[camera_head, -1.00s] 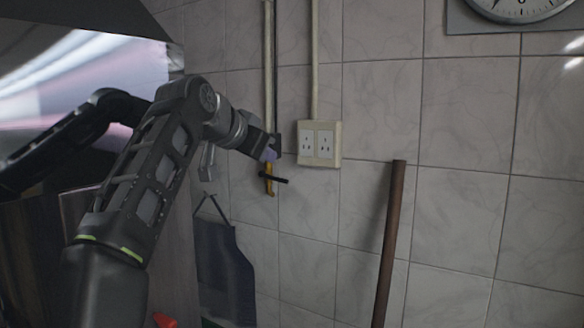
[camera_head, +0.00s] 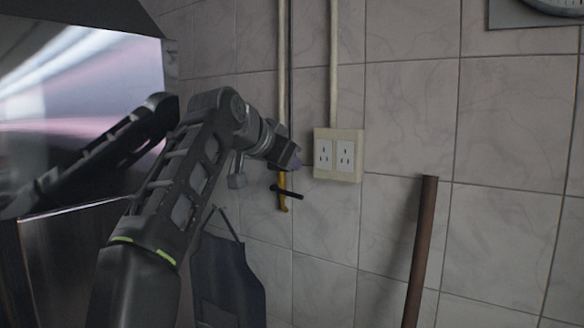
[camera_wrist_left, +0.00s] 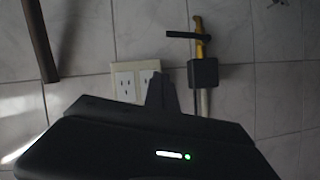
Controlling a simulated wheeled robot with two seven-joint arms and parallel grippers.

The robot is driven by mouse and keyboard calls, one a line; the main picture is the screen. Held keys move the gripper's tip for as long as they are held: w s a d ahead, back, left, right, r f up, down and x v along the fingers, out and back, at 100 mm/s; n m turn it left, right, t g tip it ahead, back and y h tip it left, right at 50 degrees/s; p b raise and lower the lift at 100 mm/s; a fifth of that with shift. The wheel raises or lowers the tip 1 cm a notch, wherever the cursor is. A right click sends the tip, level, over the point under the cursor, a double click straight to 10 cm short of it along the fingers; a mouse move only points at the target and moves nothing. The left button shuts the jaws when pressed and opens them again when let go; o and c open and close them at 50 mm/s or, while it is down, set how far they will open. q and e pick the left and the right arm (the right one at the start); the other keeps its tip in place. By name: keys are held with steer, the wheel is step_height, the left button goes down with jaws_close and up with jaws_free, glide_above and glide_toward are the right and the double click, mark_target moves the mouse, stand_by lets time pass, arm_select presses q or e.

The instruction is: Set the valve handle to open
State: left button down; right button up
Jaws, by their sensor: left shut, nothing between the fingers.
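The valve has a black bar handle (camera_head: 287,192) set crosswise on a short yellow pipe (camera_head: 284,207) on the tiled wall. In the left wrist view, the handle (camera_wrist_left: 182,35) lies across the yellow pipe (camera_wrist_left: 200,26), next to a black block (camera_wrist_left: 203,73). My left gripper (camera_head: 288,160) is just above the handle in the head view and hides the upper part of the valve. Its fingertips (camera_wrist_left: 162,90) are together and empty in the wrist view, beside the block, and appear apart from the handle. My right gripper is in neither view.
A double power outlet (camera_head: 338,155) is on the wall just right of the valve, close to my left gripper. Thin pipes (camera_head: 334,60) run up the wall. A brown pole (camera_head: 421,250) stands further right. A dark apron (camera_head: 228,280) hangs below left.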

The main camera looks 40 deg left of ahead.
mark_target(287, 193)
arm_select(q)
steer(key=w+a+f+p, duration=0.2)
steer(key=w+f, duration=0.5)
steer(key=shift+a+f, duration=0.15)
steer(key=shift+a, duration=0.05)
stand_by(0.4)
